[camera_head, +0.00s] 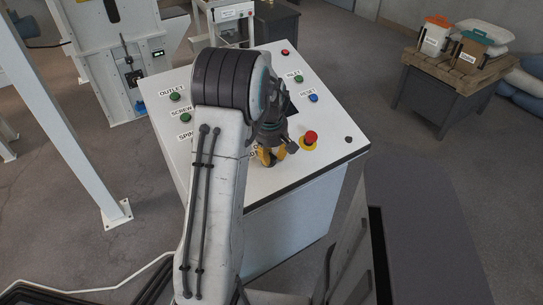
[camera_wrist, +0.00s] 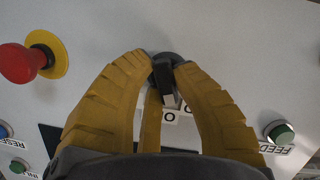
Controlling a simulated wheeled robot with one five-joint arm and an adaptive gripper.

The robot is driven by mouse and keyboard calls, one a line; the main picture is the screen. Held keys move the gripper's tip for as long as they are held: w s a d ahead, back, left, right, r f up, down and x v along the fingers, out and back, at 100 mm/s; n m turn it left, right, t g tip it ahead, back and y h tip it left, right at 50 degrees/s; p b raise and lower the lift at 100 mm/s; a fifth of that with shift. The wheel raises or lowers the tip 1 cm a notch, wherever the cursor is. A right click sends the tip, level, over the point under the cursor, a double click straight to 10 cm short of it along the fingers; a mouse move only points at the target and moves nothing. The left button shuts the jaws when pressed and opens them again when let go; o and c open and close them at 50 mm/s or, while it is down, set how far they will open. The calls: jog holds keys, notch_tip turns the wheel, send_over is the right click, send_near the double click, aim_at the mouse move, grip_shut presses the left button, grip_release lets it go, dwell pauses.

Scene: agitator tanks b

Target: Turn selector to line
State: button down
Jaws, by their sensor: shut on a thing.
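The selector (camera_wrist: 163,74) is a small black knob on a dark round base on the white panel, seen at the upper middle of the wrist view. My gripper (camera_wrist: 165,67) has its yellow fingers around the knob, with fingertips against its sides. In the head view my gripper (camera_head: 272,156) is low over the panel near its front edge and hides the selector. A white label below the knob in the wrist view is mostly covered by the fingers, so the marked positions cannot be read.
A red mushroom button (camera_head: 310,138) on a yellow ring stands close beside my gripper; it also shows in the wrist view (camera_wrist: 20,62). The white console (camera_head: 330,153) carries several green buttons and a blue one (camera_head: 313,98). A bench (camera_head: 440,83) with containers stands at right.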

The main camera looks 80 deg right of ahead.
jog(key=shift+a+f, duration=0.2)
jog(key=shift+f, duration=0.05)
jog(key=c, duration=1.3)
grip_release()
jog(key=shift+c, duration=0.2)
jog(key=o, duration=0.3)
jog(key=shift+d+r, duration=0.1)
jog(key=shift+r, duration=0.55)
jog(key=r, duration=0.3)
jog(key=a+r, duration=0.1)
jog(key=r, duration=0.6)
jog(key=shift+a+r, duration=0.3)
jog(key=shift+r, duration=0.1)
